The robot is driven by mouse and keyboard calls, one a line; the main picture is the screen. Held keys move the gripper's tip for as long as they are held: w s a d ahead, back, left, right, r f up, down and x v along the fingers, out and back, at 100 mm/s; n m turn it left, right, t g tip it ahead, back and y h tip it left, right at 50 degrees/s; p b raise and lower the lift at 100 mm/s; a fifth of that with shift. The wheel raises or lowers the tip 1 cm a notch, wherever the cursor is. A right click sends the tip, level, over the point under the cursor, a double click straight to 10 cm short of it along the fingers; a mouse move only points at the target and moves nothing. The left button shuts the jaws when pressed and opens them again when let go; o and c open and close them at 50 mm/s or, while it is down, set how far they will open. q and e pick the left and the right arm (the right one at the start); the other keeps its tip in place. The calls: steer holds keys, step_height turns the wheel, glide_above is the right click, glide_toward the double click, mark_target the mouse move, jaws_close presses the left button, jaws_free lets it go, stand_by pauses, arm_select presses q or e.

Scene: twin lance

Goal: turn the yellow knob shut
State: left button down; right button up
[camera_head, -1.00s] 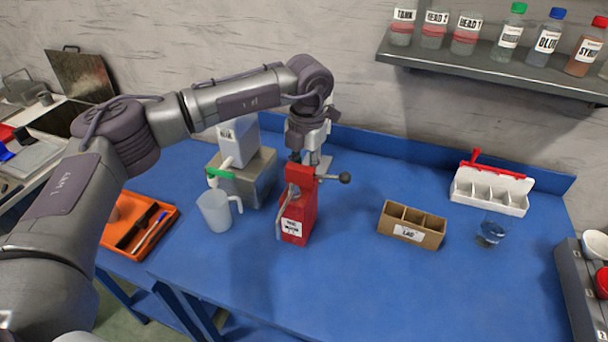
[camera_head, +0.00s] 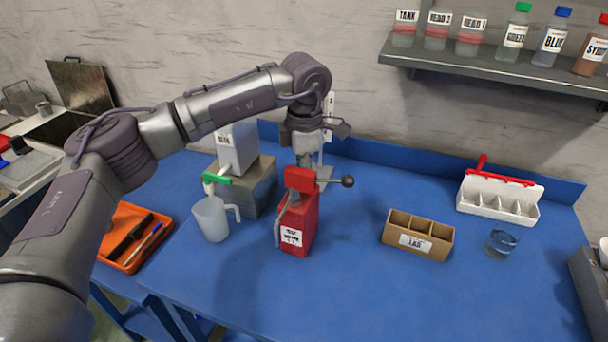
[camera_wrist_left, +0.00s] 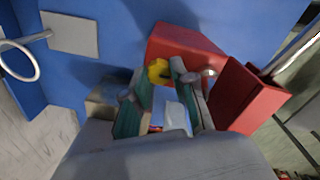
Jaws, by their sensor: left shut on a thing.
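The yellow knob (camera_wrist_left: 157,72) shows in the left wrist view, close to a red block. My left gripper (camera_wrist_left: 160,78) has its green-padded fingers shut on it, with the knob between the fingertips. In the head view my left gripper (camera_head: 304,158) points down just behind the red dispenser (camera_head: 297,222), which has a white label and a side lever with a black ball (camera_head: 347,181). The dispenser hides the yellow knob and the fingertips in the head view. My right gripper is in neither view.
A white dispenser (camera_head: 237,148) with a green handle stands on a grey block at left, with a white jug (camera_head: 211,218) in front. An orange tray (camera_head: 134,238), brown divided box (camera_head: 418,234), white caddy (camera_head: 500,199) and glass (camera_head: 502,239) stand around. The front middle is clear.

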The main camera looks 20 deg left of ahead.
arm_select(q)
steer(key=shift+m, duration=0.3)
stand_by(0.4)
steer(key=c, duration=0.9)
jaws_free()
steer(key=shift+c, duration=0.2)
steer(key=shift+r, duration=0.1)
step_height(320, 180, up, 12)
steer(key=shift+s, duration=0.25)
steer(key=shift+d+f, duration=0.1)
steer(key=shift+f, duration=0.15)
